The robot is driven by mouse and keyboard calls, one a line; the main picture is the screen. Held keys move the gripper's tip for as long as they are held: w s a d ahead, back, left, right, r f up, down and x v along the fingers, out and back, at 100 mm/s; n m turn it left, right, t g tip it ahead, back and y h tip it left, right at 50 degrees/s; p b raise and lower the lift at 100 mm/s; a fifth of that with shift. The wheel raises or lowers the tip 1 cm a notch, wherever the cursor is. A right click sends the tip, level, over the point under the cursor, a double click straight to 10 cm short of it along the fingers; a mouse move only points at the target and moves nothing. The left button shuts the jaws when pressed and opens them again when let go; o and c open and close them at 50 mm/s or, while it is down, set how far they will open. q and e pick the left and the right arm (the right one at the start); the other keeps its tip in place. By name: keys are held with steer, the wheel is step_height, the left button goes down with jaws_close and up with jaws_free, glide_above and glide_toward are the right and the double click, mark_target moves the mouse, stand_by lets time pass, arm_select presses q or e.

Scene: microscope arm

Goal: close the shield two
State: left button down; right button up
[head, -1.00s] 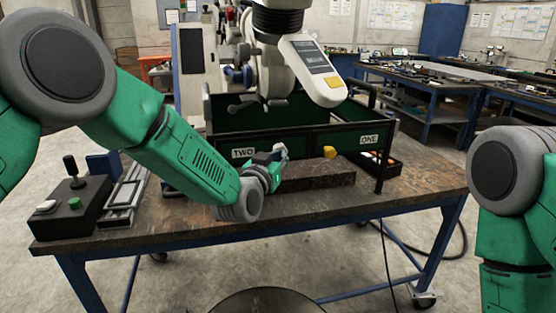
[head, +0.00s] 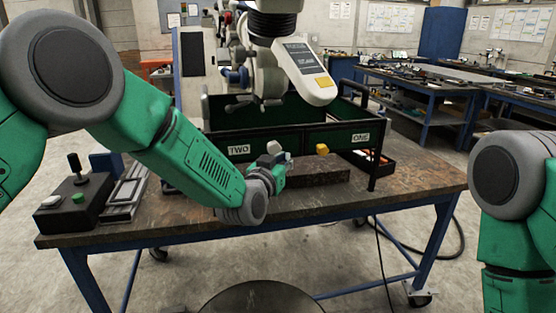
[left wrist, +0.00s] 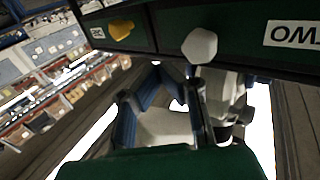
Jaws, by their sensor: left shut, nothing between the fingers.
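Shield two is the dark green panel (head: 255,139) with the white TWO label (head: 238,149), at the left of the frame's front under the microscope. It looks upright, level with the panel labelled ONE. Its pale knob (head: 274,148) sits low on it and also shows in the left wrist view (left wrist: 200,46). My left gripper (head: 279,163) is shut and empty, just in front of the knob and slightly below it. In the left wrist view the fingers (left wrist: 165,100) are close to the knob; contact cannot be told. My right gripper is out of view.
Panel ONE (head: 340,139) with a yellow knob (head: 322,149) is to the right. A dark block (head: 318,173) lies on the table (head: 330,203) in front of the frame. The microscope head (head: 306,75) hangs above. A control box with joystick (head: 72,202) stands at left.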

arm_select(q)
steer(key=s+d, duration=0.2)
steer(key=s, duration=0.7)
steer(key=s+a+f+g+y, duration=0.1)
steer(key=s+a+f+g, duration=0.2)
steer(key=s+a+f, duration=0.45)
steer(key=s+a+f+n+g+y, duration=0.1)
steer(key=s+a+f+g, duration=0.2)
steer(key=f, duration=0.7)
steer(key=s+a+f+g+y, duration=0.1)
steer(key=s+a+f+g, duration=0.25)
steer(key=s+f, duration=0.45)
steer(key=s+a+f+g+y, duration=0.1)
steer(key=s+a+f+g, duration=0.1)
steer(key=s+a, duration=0.2)
steer(key=s+a+f+n+g+y, duration=0.1)
steer(key=s+a+f+g, duration=0.1)
steer(key=s, duration=0.9)
steer(key=s+a+f+n+g+y, duration=0.1)
steer(key=s+a+f+g, duration=0.2)
steer(key=s+a, duration=0.3)
steer(key=shift+s+a+f, duration=0.4)
steer(key=shift+s+f, duration=0.25)
steer(key=shift+s, duration=0.2)
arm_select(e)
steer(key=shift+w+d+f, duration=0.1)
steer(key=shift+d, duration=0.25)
